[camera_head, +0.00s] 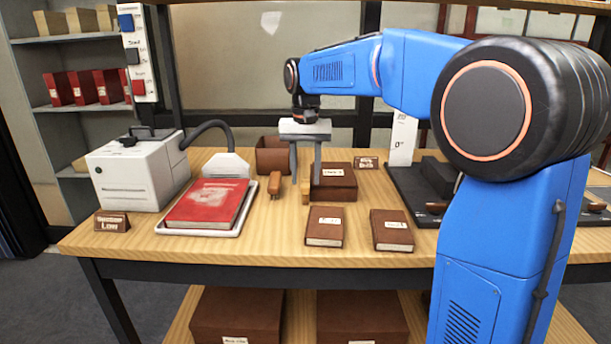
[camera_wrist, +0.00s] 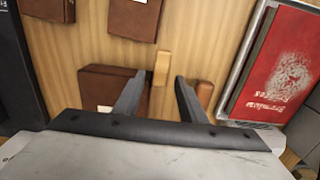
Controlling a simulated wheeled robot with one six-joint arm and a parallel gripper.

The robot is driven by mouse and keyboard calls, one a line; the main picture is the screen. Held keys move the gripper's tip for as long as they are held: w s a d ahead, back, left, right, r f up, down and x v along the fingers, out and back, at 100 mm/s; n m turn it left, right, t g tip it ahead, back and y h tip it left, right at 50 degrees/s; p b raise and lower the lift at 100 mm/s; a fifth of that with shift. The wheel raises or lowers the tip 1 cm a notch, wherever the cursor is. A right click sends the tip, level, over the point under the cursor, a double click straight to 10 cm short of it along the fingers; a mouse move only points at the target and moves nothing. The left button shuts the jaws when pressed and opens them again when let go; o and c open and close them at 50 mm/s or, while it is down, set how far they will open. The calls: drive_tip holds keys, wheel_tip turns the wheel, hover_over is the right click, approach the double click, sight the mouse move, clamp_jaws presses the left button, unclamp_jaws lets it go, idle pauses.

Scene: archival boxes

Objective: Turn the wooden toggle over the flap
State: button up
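A small light-wood piece (camera_head: 305,197), which looks like the toggle, stands at the left side of a brown labelled box (camera_head: 340,190). In the wrist view the wooden piece (camera_wrist: 162,68) lies just beyond the fingertips, beside the brown box (camera_wrist: 97,84). I cannot make out whether it touches the box, and no separate flap is clear. My gripper (camera_head: 305,182) points down above the wooden piece, fingers apart and empty. The gripper's tips (camera_wrist: 161,76) show on either side of the piece's line in the wrist view.
An orange-brown handle-like piece (camera_head: 275,184) stands close to the left. A red book (camera_head: 206,203) lies in a white tray (camera_head: 239,226). Two brown boxes (camera_head: 325,224) (camera_head: 391,228) lie in front. An open brown box (camera_head: 271,158) is behind. A black platform (camera_head: 407,190) is at right.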

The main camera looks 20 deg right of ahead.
drive_tip(key=shift+f, duration=0.35)
clamp_jaws()
